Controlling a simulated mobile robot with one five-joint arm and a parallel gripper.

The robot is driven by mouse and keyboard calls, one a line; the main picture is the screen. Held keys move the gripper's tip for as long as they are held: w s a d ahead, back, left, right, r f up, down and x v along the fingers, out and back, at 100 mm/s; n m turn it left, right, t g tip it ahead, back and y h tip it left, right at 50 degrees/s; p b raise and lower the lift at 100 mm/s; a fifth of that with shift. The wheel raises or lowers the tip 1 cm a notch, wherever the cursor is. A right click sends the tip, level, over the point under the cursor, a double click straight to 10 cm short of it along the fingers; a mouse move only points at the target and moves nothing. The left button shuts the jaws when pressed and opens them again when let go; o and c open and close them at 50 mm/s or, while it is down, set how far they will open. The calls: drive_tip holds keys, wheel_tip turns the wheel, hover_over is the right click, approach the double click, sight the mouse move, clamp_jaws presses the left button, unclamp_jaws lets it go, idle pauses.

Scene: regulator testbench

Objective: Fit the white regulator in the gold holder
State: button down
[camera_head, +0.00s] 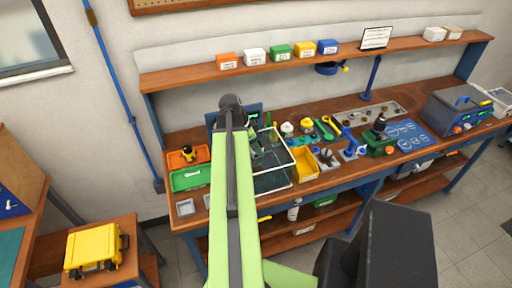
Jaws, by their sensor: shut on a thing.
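My gripper (264,146) shows small and dark to the right of my green arm's far end, above the clear-sided tray on the bench. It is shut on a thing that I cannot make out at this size. A small white round-topped piece (287,128), which may be the white regulator, shows on the bench just right of my gripper. A similar yellow-topped piece (307,126) stands to its right. I cannot tell for sure which piece is the gold holder. My arm hides part of the bench's left half.
A clear-sided tray (273,181) and a yellow bin (305,164) stand at the bench front. Green (190,178) and orange (203,155) trays lie left of my arm. A green-based device (378,141) and a grey instrument box (456,108) stand right. A shelf (300,64) runs above.

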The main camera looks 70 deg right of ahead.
sight(256, 160)
drive_tip(key=shift+f+b, duration=4.15)
drive_tip(key=shift+f, duration=0.15)
idle(3.7)
